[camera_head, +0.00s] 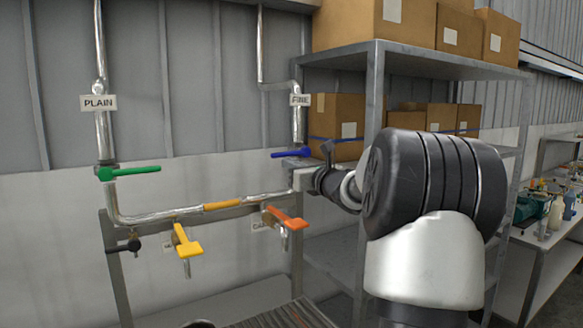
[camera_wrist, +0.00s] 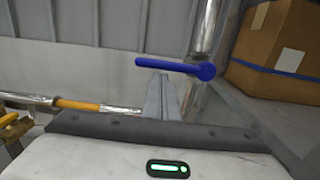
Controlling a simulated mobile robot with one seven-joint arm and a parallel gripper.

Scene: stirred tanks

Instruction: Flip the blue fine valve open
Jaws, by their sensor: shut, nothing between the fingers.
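The blue fine valve handle (camera_head: 290,154) lies crosswise to the vertical pipe under the FINE label (camera_head: 300,100), its free end pointing left. It also shows in the wrist view (camera_wrist: 172,66), with its round hub at the right against the pipe. My gripper (camera_wrist: 159,80) is shut and empty. In the wrist view its fingertips end just below the middle of the blue handle; I cannot tell whether they touch it. In the head view my wrist comes in from the right, close to the valve, and partly hides the pipe below it.
A green handle (camera_head: 130,172) is on the PLAIN pipe at left. A grey shelf (camera_head: 440,62) with cardboard boxes stands close at right. Open air lies left of the blue handle.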

